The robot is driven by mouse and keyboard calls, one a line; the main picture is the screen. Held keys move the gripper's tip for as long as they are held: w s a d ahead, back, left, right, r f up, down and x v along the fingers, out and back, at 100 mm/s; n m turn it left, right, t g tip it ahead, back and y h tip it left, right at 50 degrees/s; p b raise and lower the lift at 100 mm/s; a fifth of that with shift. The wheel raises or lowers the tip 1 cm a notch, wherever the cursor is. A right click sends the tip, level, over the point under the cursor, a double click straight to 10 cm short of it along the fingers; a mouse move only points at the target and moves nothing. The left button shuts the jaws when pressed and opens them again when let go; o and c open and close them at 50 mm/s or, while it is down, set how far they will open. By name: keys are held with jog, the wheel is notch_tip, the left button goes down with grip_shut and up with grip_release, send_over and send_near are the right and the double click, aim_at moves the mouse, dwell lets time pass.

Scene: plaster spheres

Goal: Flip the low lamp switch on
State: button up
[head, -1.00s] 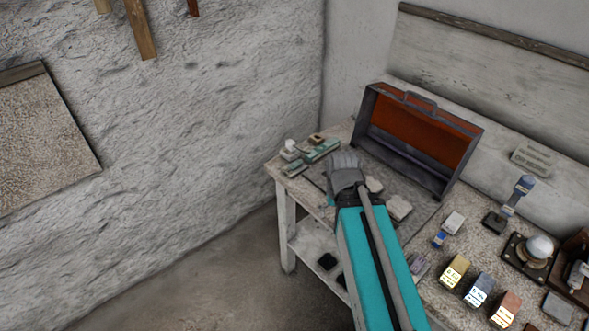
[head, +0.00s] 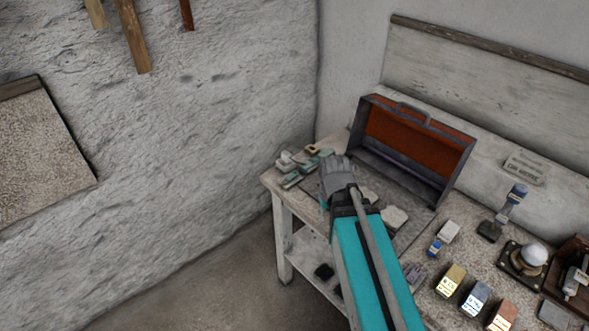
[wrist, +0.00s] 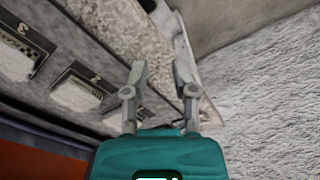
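I cannot pick out a lamp switch with certainty in either view. My gripper (head: 336,172) is over the left end of the workbench (head: 405,232), in front of the open case (head: 415,140). In the wrist view its two fingers (wrist: 160,65) stand apart with nothing between them, so it is open. Beside the fingers there, plates numbered 3 (wrist: 22,45) and 2 (wrist: 82,88) lie in a row with pale blocks. My gripper and arm hide part of the bench.
Small green and white items (head: 300,168) lie at the bench's left corner. To the right are a blue-topped stand (head: 512,195), a white dome (head: 533,254) on a dark plate, and yellow (head: 451,281), blue (head: 475,298) and reddish (head: 503,315) blocks. The floor (head: 215,290) at left is clear.

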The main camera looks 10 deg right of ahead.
jog(key=w+a+r+n+t+p, duration=0.1)
jog(key=w+a+r+n+p, duration=0.1)
jog(key=w, duration=0.5)
jog(key=w+a+r+n+p, duration=0.1)
jog(key=w+r+n+p, duration=0.1)
jog(key=w, duration=0.6)
jog(key=w+a+r+n+t+y+p, duration=0.1)
jog(key=w+a+r+n+p, duration=0.1)
jog(key=w+r, duration=0.3)
jog(key=shift+w+a+t+p, duration=0.2)
jog(key=shift+w+p, duration=0.25)
jog(key=shift+w, duration=0.15)
jog(key=shift+w+a+t+p, duration=0.1)
jog(key=shift+w+a+p, duration=0.05)
jog(key=shift+w+p, duration=0.35)
grip_shut()
jog(key=shift+w+a, duration=0.2)
jog(key=shift+w, duration=0.25)
